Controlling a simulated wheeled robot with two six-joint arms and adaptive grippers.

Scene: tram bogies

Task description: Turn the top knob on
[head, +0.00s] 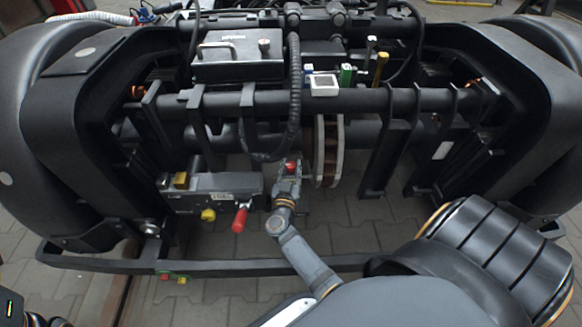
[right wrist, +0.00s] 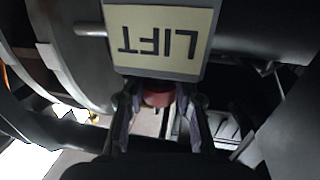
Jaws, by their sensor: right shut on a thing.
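My right gripper (head: 288,178) reaches up from below at the middle of the bogie frame. It is shut on a small red knob (head: 291,166). In the right wrist view the red knob (right wrist: 158,96) sits between the two fingers (right wrist: 158,112), just under a pale plate marked LIFT (right wrist: 160,32). That plate appears upside down there. How far the knob is turned cannot be told. Dark parts of my left arm show at the bottom left corner of the head view; its finger opening does not show.
Left of my right gripper is a grey box (head: 225,183) with a yellow knob (head: 208,215) and a red handle (head: 240,219). A black corrugated hose (head: 294,90) hangs just above the gripper. A disc (head: 330,150) stands to its right. The frame's lower bar (head: 200,266) runs in front.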

